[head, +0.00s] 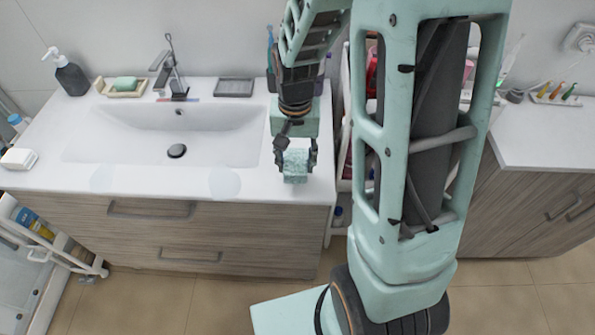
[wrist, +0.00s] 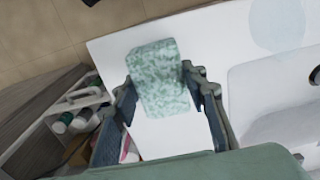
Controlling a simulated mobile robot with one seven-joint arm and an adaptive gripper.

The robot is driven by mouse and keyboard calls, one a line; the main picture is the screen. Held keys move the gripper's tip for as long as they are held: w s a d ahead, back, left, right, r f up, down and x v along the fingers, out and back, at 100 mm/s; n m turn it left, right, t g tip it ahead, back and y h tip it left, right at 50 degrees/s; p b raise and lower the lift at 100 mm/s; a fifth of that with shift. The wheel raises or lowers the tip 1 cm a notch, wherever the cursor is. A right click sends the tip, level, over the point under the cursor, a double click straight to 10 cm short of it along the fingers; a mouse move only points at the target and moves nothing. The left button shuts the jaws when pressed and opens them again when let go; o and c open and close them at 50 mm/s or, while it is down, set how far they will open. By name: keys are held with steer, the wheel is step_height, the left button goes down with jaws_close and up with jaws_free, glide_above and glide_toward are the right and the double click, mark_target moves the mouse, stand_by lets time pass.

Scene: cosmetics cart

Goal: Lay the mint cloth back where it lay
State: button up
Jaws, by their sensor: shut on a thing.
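The mint cloth (head: 295,165) is a folded, speckled mint-green piece between the fingers of my gripper (head: 296,156). It is at the right end of the white washbasin counter. In the wrist view the cloth (wrist: 159,78) sits between the two dark fingers of my gripper (wrist: 160,90), with white counter behind it. I cannot tell whether its underside touches the counter. Two faint pale round patches mark the counter front, one (head: 224,182) left of the gripper and one (head: 102,179) farther left; one also shows in the wrist view (wrist: 278,24).
The sink basin (head: 165,135) with its tap (head: 172,75) is left of my gripper. A soap dish (head: 121,88), dark bottle (head: 70,74) and grey tray (head: 234,88) stand along the back. A cart with bottles (head: 343,150) is right of the counter. The counter's front strip is mostly clear.

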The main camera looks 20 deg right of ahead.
mark_target(298, 170)
steer(key=shift+w+d+f+b, duration=0.1)
steer(key=shift+d+f+b, duration=0.05)
steer(key=shift+f+b, duration=0.65)
steer(key=shift+d+f+b, duration=0.15)
steer(key=shift+f+b, duration=0.3)
steer(key=shift+f, duration=0.6)
steer(key=shift+f, duration=0.15)
steer(key=o, duration=1)
step_height(298, 170, up, 12)
steer(key=shift+r, duration=0.15)
